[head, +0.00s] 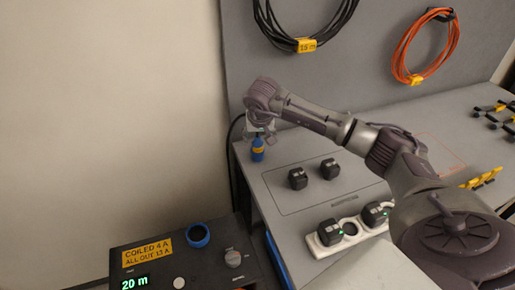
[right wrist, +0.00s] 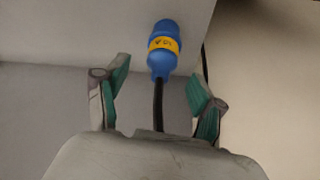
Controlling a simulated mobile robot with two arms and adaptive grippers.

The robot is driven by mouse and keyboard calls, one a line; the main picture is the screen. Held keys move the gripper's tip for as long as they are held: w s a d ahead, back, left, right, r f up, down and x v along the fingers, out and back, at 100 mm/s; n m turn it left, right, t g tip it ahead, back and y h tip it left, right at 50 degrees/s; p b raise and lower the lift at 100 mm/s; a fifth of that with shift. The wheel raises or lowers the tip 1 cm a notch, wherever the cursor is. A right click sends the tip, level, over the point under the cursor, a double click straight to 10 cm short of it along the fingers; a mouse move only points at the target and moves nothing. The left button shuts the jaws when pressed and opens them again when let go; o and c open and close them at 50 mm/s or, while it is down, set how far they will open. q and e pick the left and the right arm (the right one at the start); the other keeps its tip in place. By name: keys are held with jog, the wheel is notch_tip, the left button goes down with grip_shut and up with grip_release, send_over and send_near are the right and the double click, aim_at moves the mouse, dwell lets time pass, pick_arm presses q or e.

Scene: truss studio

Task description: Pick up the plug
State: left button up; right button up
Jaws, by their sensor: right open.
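A blue plug (head: 257,151) with a yellow label stands near the far left corner of the grey worktop in the head view. In the right wrist view the blue plug (right wrist: 163,34) shows at the top centre, with a black cable running from its narrow end down between the fingers. My right gripper (head: 262,129) is right at the plug in the head view. In the right wrist view its two green-padded fingers (right wrist: 157,76) are spread apart, one on each side of the cable, and neither visibly touches the plug. My left gripper is not in view.
Two black plugs (head: 298,178) lie on the worktop (head: 290,155). A white power strip (head: 351,229) holds more black plugs at the front. A dark box with a display (head: 134,283) stands front left. Coiled black (head: 268,38) and orange (head: 396,58) cables hang behind.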

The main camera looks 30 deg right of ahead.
aim_at(258, 141)
jog(key=p+x, duration=0.1)
jog(key=x, duration=0.2)
jog(key=shift+a+f, duration=0.15)
jog(key=shift+f, duration=0.25)
jog(key=shift+w+f, duration=0.15)
jog(key=shift+f, duration=0.35)
grip_shut()
